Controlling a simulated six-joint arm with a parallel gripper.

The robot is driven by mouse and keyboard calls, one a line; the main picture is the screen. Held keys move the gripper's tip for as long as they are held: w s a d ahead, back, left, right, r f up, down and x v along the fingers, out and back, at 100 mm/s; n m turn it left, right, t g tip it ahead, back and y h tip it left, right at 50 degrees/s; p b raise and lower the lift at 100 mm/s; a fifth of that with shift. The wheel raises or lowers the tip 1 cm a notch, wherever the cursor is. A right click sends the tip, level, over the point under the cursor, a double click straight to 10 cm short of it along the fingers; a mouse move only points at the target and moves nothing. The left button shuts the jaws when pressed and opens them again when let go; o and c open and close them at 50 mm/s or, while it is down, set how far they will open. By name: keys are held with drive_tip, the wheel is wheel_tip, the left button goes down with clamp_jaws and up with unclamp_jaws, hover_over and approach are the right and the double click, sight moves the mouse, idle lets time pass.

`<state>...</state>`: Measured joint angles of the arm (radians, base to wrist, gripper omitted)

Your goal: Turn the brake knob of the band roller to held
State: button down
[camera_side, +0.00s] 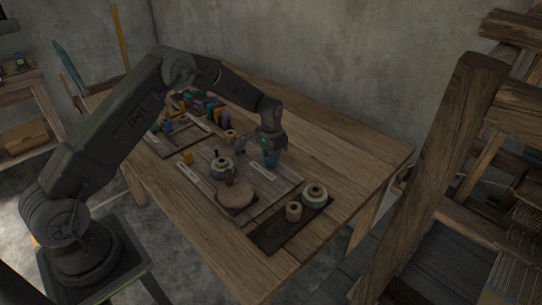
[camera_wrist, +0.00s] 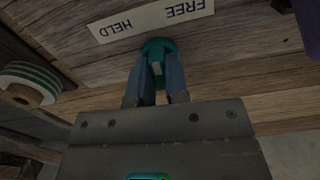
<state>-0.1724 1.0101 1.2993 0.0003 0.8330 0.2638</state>
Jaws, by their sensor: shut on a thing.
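My gripper (camera_side: 271,158) reaches down to the board on the table. In the wrist view its two blue-grey fingers (camera_wrist: 158,84) are shut on the teal brake knob (camera_wrist: 158,47), one on each side. A small pale mark (camera_wrist: 157,68) shows between the fingers; I cannot tell which word it points to. Beside the knob lies a cream label plate (camera_wrist: 150,18), with HELD at its left and FREE at its right, both upside down in this view. The plate also shows in the side view (camera_side: 263,171). The fingers hide part of the knob.
A green-and-white banded spool (camera_wrist: 30,82) is at the left in the wrist view. In the side view, a round wooden disc (camera_side: 236,194), a banded pot-like roll (camera_side: 221,168) and a dark tray (camera_side: 268,240) with spools are nearby. The table's right part (camera_side: 350,150) is clear.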

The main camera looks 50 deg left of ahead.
drive_tip(key=n, duration=0.4)
drive_tip(key=shift+n, duration=0.3)
drive_tip(key=n, duration=0.4)
drive_tip(key=shift+n, duration=0.3)
drive_tip(key=c, duration=1.1)
unclamp_jaws()
drive_tip(key=shift+r, duration=0.1)
wheel_tip(320, 180, up, 14)
drive_tip(key=shift+f, duration=0.15)
